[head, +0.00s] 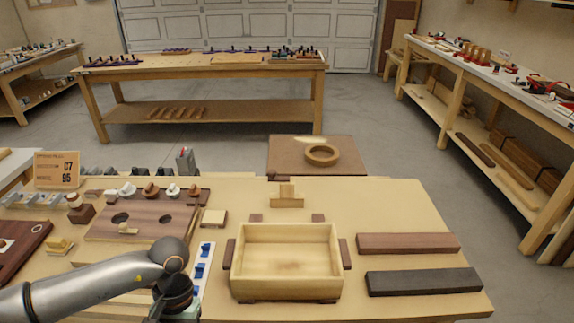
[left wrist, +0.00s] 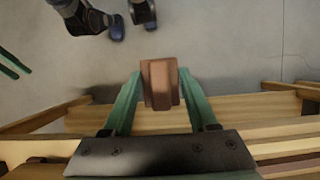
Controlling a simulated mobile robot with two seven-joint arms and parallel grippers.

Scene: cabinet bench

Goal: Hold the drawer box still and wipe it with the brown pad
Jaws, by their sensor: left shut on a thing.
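The drawer box (head: 287,290) is a pale, open-topped wooden box, empty, upright on the bench. Small dark brown blocks stand at its sides and behind it. My left gripper (left wrist: 160,82) is shut on the brown pad (left wrist: 160,70), a small reddish-brown block between its green fingers. In the left wrist view the pad is over the floor, beyond the bench edge, apart from the box. In the head view my left arm comes in at lower left and its fingers are out of frame. Two separated green fingers of my right gripper (left wrist: 12,64) show at the left wrist view's left edge, empty.
A brown bar (head: 408,243) and a dark grey bar (head: 424,282) lie right of the box. A blue-and-white strip (head: 203,265) and a board with holes (head: 143,218) are on its left. A small wooden stand (head: 287,198) is behind it.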

